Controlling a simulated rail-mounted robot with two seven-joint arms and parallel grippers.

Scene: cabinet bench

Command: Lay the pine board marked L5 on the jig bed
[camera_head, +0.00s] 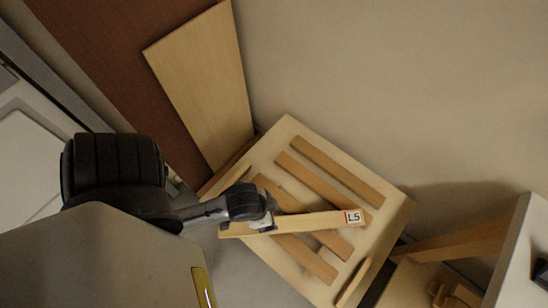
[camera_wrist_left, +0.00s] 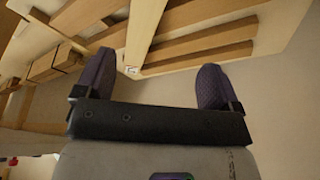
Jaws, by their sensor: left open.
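The pine board marked L5 (camera_head: 318,221) is a narrow pale strip with a white and red label near its right end. In the head view it lies slantwise over a pale slatted panel (camera_head: 290,131), which looks like the jig bed. I cannot tell whether the board touches the slats. My left gripper (camera_head: 262,210) is at the board's left part and hides some of it. In the left wrist view its two dark fingers (camera_wrist_left: 155,72) are wide apart, with the board (camera_wrist_left: 146,30) running between and beyond them. My right gripper is not in view.
A wide plain wooden panel (camera_head: 203,85) leans behind on the left, near a red-brown surface (camera_head: 115,60). At the right are a wooden brace (camera_head: 455,243) and a white-edged cabinet part (camera_head: 525,245). The beige area at upper right is clear.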

